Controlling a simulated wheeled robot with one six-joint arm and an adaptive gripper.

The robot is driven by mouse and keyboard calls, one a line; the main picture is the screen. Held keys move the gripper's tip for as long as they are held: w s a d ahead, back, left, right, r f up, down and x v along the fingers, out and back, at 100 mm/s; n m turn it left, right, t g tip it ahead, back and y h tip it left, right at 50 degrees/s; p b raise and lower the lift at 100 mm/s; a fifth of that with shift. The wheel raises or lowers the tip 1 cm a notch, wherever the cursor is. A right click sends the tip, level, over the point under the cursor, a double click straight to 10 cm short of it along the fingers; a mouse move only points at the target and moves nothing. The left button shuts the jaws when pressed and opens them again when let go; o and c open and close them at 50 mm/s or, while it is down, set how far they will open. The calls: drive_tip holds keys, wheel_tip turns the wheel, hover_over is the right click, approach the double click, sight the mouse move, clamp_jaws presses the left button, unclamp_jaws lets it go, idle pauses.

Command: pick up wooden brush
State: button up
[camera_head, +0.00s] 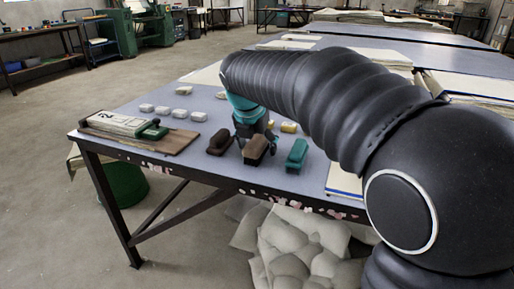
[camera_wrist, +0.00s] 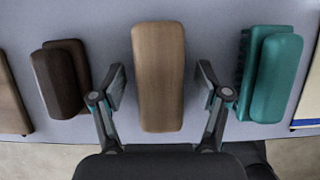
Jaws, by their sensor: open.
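The wooden brush (camera_wrist: 158,75) is a long light-brown block with rounded ends. In the wrist view it lies upright in the picture, between the two open fingers of my gripper (camera_wrist: 160,88), with a gap on each side. In the head view the brush (camera_head: 257,150) sits near the table's front edge, in the middle of three brushes. My gripper (camera_head: 250,132) is over it there, and my arm hides part of that area. I cannot tell the exact height of the fingertips above the table.
A dark brown brush (camera_wrist: 62,80) lies to the left and a teal brush (camera_wrist: 272,75) to the right, close to my fingers. A wooden board (camera_head: 170,143) lies at the table's left end. Several pale blocks (camera_head: 182,113) lie farther back on the grey tabletop (camera_head: 205,101).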

drive_tip(key=shift+f, duration=0.25)
idle(0.3)
drive_tip(key=c, duration=1.3)
